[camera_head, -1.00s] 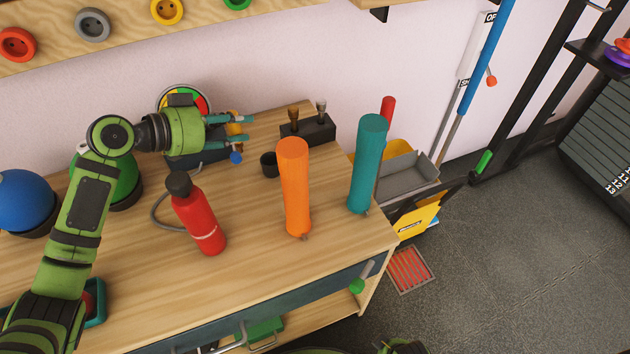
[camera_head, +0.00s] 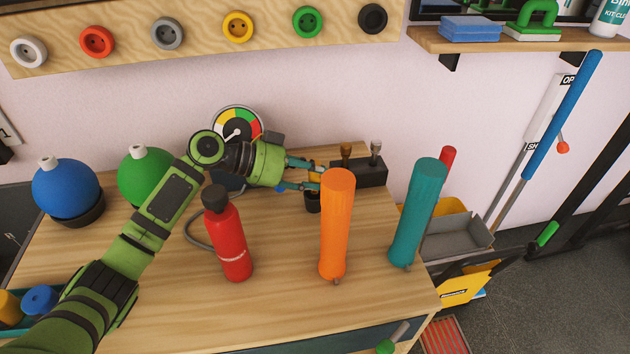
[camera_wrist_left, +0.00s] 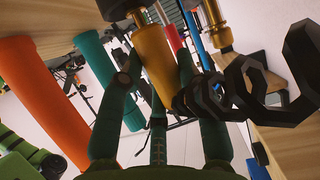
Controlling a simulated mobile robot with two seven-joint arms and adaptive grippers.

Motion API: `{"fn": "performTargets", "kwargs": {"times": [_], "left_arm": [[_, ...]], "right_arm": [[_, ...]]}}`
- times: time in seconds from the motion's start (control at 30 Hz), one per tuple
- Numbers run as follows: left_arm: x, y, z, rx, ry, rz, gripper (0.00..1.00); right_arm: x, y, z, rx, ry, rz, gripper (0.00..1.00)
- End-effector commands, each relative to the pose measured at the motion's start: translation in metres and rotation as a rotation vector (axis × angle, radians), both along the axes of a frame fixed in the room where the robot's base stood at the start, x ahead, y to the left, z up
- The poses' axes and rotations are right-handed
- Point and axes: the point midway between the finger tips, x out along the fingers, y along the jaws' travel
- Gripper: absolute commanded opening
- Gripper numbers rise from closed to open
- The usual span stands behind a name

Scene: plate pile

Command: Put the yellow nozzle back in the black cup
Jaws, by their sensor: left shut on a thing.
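My left gripper (camera_head: 312,179) is shut on the yellow nozzle (camera_head: 316,172), in the head view just behind the orange cylinder. In the left wrist view the yellow nozzle (camera_wrist_left: 156,62) lies between my fingers. The black cup (camera_head: 313,202) stands on the table directly below the gripper, partly hidden by it and the orange cylinder. A dark round shape, perhaps the cup, meets the nozzle's end at the top of the wrist view. I cannot tell whether the nozzle's tip is inside the cup. My right gripper is not in view.
The orange cylinder (camera_head: 337,225) stands close in front of the cup. A teal cylinder (camera_head: 417,215), a red extinguisher (camera_head: 229,240) and a gauge (camera_head: 238,124) stand around. The front tabletop (camera_head: 285,300) is clear.

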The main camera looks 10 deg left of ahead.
Motion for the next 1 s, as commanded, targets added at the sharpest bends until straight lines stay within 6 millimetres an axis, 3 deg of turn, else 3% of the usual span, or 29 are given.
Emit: {"fn": "performTargets", "kwargs": {"times": [0.1,0.5,0.53,0.6,1.0], "left_arm": [[0.000,0.000,-0.016,-0.001,0.002,0.000,0.00],[0.000,0.000,-0.019,0.000,0.000,0.000,0.00],[0.000,0.000,-0.019,0.001,0.000,0.000,0.39],[0.000,0.000,-0.018,0.001,0.000,0.000,0.58],[0.000,0.000,-0.016,0.001,0.001,0.000,0.58]], "right_arm": [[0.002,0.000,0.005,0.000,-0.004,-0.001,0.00],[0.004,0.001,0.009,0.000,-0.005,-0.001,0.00],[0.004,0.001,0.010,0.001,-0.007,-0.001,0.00],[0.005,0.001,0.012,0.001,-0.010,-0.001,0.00],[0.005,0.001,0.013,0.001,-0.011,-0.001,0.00]]}}
